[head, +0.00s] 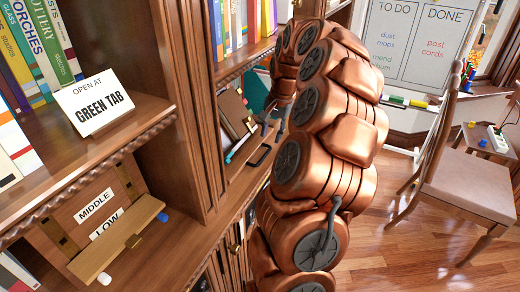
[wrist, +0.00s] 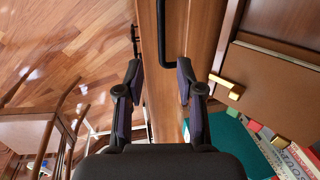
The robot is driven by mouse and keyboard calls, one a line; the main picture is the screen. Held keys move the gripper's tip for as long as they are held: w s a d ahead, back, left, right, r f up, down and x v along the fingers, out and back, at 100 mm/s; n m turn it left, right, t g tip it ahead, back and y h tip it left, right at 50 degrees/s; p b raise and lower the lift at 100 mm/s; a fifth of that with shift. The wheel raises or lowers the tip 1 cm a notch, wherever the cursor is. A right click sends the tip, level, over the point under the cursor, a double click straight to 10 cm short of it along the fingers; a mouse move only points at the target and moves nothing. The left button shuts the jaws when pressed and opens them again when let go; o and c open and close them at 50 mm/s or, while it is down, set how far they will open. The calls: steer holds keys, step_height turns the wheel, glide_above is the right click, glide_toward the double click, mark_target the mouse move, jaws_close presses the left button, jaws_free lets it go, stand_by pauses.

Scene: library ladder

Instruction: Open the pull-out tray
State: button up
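A black bar handle (head: 258,155) shows on the wooden ledge of the bookcase, left of my copper arm in the head view. I take this ledge to be the front of the pull-out tray (wrist: 205,35). In the wrist view the black handle (wrist: 163,40) comes down from the top edge and bends right near the fingertips. My gripper (wrist: 160,75) is open, with one finger on each side of the line of the handle. I cannot tell whether either finger touches it.
A sign reading "OPEN AT GREEN TAB" (head: 94,102) stands on the left shelf. Books and a teal folder (wrist: 240,145) lie beside the gripper. A chair (head: 468,185) stands right; floor between is clear.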

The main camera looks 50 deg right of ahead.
mark_target(265, 155)
steer(key=shift+w+a+f+p, duration=0.1)
steer(key=shift+w+f+p, duration=0.15)
steer(key=shift+f, duration=1.05)
steer(key=shift+w+a+f+p, duration=0.1)
steer(key=shift+w+f+p, duration=0.2)
steer(key=shift+f, duration=0.95)
steer(key=shift+w+a+f+p, duration=0.1)
steer(key=shift+w+f+p, duration=0.15)
steer(key=shift+f, duration=1.05)
jaws_close()
